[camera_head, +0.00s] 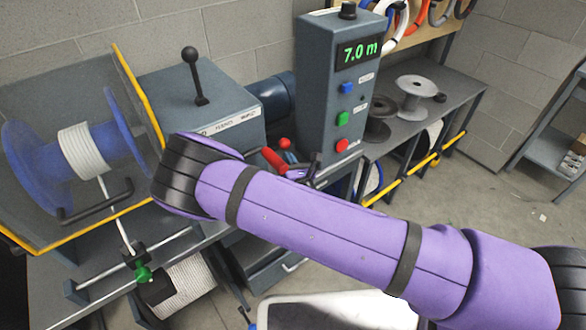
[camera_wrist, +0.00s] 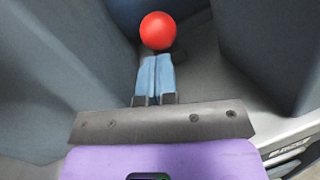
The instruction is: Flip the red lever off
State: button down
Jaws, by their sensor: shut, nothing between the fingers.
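The red lever's round red knob (camera_wrist: 158,30) shows at the top of the wrist view, just beyond my fingertips; its stem is hidden. A small red ball (camera_head: 285,143), which looks like the same knob, shows in the head view between the grey machine housing and the display post. My gripper (camera_wrist: 156,60) is shut and empty, its two blue-grey fingers side by side and pointing at the knob. I cannot tell whether they touch it.
A grey housing (camera_head: 228,112) with a black-knobbed lever (camera_head: 195,75) stands left of the display post (camera_head: 318,85), which reads 7.0 m. A red-handled tool (camera_head: 273,160) lies close by. In the wrist view, grey walls flank my fingers. A guarded cable reel (camera_head: 82,150) stands at left.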

aim_at(283, 143)
jog(key=shift+w+a, duration=0.15)
jog(key=shift+w, duration=0.2)
jog(key=shift+r, duration=0.1)
jog(key=shift+w+a+r+g, duration=0.15)
jog(key=shift+r+g, duration=0.25)
jog(key=shift+r, duration=0.2)
jog(key=shift+w+a+r+g, duration=0.1)
jog(key=shift+w+r+g, duration=0.1)
jog(key=shift+r, duration=0.35)
jog(key=shift+w+a+r+g, duration=0.1)
jog(key=shift+w+r, duration=0.1)
jog(key=shift+r, duration=0.35)
jog(key=shift+s, duration=0.15)
